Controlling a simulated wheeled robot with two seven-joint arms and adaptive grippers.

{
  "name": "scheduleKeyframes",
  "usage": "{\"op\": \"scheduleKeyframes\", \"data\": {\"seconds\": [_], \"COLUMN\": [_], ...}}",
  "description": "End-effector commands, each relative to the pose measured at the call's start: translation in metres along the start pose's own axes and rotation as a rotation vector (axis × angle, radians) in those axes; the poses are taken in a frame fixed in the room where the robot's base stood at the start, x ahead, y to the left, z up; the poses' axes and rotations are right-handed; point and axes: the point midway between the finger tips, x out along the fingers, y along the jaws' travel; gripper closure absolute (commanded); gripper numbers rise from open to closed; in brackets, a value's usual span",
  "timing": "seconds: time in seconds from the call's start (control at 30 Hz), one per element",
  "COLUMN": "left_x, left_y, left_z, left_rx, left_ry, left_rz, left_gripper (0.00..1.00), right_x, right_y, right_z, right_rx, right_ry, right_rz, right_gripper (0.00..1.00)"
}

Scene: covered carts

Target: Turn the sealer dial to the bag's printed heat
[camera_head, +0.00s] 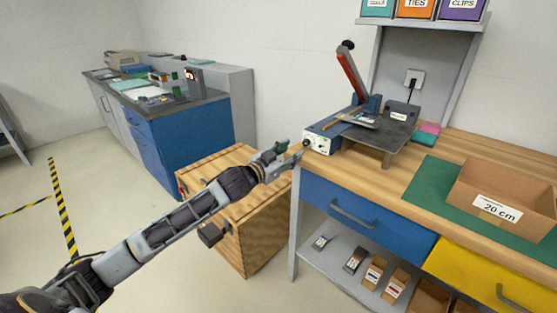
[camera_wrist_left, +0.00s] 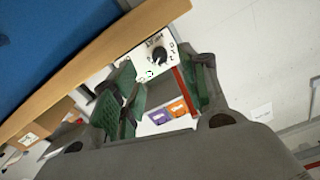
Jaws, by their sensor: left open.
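The sealer (camera_head: 385,132) stands on the left end of the wooden bench, its red lever (camera_head: 349,75) raised. Its white control box (camera_head: 319,144) faces my left gripper (camera_head: 288,153). In the left wrist view the black dial (camera_wrist_left: 159,54) sits on the white panel (camera_wrist_left: 177,67) with a printed scale around it; the numbers are too small to read. My left gripper, also in the left wrist view (camera_wrist_left: 158,90), is open and empty, its green-padded fingers just short of the panel. A pale flat piece (camera_head: 359,121), possibly the bag, lies on the sealer; no print is readable. My right gripper is out of view.
A cardboard box (camera_head: 497,196) marked 20 cm stands on a green mat (camera_head: 432,186) at the right. A wooden crate (camera_head: 228,205) stands on the floor below my left arm. A shelf with labelled bins (camera_head: 416,8) hangs above the bench.

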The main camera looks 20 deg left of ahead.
Motion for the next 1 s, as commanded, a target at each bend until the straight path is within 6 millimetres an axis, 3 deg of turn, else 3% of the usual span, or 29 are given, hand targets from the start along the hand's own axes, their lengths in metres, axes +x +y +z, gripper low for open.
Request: {"op": "scheduleKeyframes", "data": {"seconds": [0.6, 1.0], "left_x": [-0.038, -0.051], "left_y": [0.001, 0.0], "left_z": [0.001, 0.0], "left_rx": [-0.001, 0.001], "left_ry": [-0.001, 0.0], "left_rz": [0.001, 0.001], "left_gripper": [0.56, 0.56], "right_x": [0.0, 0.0], "right_y": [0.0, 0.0], "right_z": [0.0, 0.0], "right_rx": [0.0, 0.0], "right_ry": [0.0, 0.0], "right_rz": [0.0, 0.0], "right_gripper": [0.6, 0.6]}}
